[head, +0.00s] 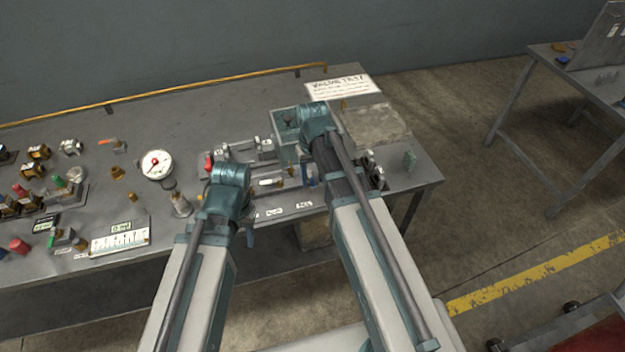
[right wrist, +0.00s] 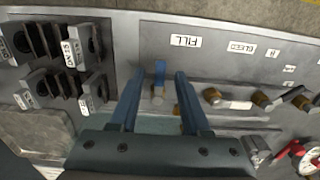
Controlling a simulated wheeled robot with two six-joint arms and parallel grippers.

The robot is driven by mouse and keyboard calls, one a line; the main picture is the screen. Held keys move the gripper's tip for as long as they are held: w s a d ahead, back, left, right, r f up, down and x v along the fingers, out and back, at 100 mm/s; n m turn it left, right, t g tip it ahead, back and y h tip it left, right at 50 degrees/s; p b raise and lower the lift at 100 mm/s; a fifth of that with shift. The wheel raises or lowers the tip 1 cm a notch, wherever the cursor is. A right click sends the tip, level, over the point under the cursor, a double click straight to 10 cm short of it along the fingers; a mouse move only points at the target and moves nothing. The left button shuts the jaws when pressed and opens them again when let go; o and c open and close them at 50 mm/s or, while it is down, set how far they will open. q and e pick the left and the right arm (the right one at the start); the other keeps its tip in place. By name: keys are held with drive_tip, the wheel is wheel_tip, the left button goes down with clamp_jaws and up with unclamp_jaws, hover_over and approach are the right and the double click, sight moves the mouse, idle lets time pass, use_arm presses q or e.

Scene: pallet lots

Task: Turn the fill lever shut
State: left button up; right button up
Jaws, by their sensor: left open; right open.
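The fill lever (right wrist: 159,72) is a short blue handle on a brass valve (right wrist: 157,96), behind the white FILL label (right wrist: 186,41) in the right wrist view. It points up in that picture, across the line of the pipe. My right gripper (right wrist: 159,76) is open, with one blue finger on each side of the lever; I cannot tell whether either touches it. In the head view my right arm hides most of the lever and gripper. My left gripper (head: 224,224) is open over the bench's front, left of the right arm, its fingers mostly hidden.
More valves (right wrist: 213,97) sit along the pipe beside the BLEED label (right wrist: 241,47). A round gauge (head: 157,164) stands left of the rig. Dark slotted holders (right wrist: 75,45) stand on the other side. Several loose fittings cover the bench's left.

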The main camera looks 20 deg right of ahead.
clamp_jaws()
drive_tip(key=shift+a+m, duration=0.1)
drive_tip(key=shift+m, duration=0.2)
drive_tip(key=m, duration=0.2)
drive_tip(key=a+m, duration=0.1)
drive_tip(key=shift+w+a+m, duration=0.15)
drive_tip(key=shift+a+m, duration=0.05)
drive_tip(key=shift+m, duration=0.2)
drive_tip(key=m, duration=0.1)
drive_tip(key=a+m, duration=0.1)
drive_tip(key=m, duration=0.2)
drive_tip(key=shift+w+a+m, duration=0.15)
drive_tip(key=shift+w+m, duration=0.15)
drive_tip(key=shift+w, duration=0.1)
drive_tip(key=m, duration=0.2)
drive_tip(key=w+a+m, duration=0.1)
drive_tip(key=m, duration=0.1)
drive_tip(key=shift+w, duration=0.15)
drive_tip(key=shift+w+a+m, duration=0.1)
drive_tip(key=shift+w+m, duration=0.25)
drive_tip(key=shift+m, duration=0.9)
drive_tip(key=shift+w+a+m, duration=0.1)
drive_tip(key=shift+w+m, duration=0.25)
drive_tip(key=shift+m, duration=0.9)
